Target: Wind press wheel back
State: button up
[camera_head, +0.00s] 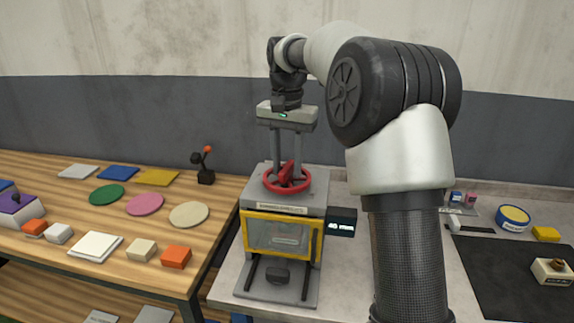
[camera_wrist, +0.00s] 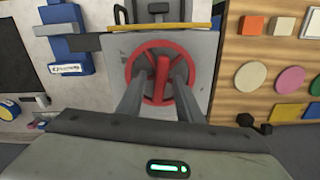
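The press wheel (camera_head: 287,186) is a red spoked wheel lying flat on top of the grey press (camera_head: 255,200). A raised red bar (camera_head: 288,171) crosses its middle. In the wrist view the wheel (camera_wrist: 133,66) and its bar (camera_wrist: 162,80) are near the upper middle. My gripper (camera_head: 287,162) points straight down over the wheel. Its two fingers are apart and reach down on either side of the bar, with gaps that seem to show beside it. Whether the fingertips touch the wheel is unclear.
The press front has a yellow-framed clear window (camera_head: 278,235) and a dark display box (camera_head: 341,222) at its right. A wooden table (camera_head: 225,189) with coloured discs and blocks stands left. A black mat (camera_head: 500,270) lies right. My arm hides part of the bench.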

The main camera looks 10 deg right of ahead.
grip_shut()
jog(key=shift+r+n+p, duration=0.1)
jog(key=shift+n+p, duration=0.2)
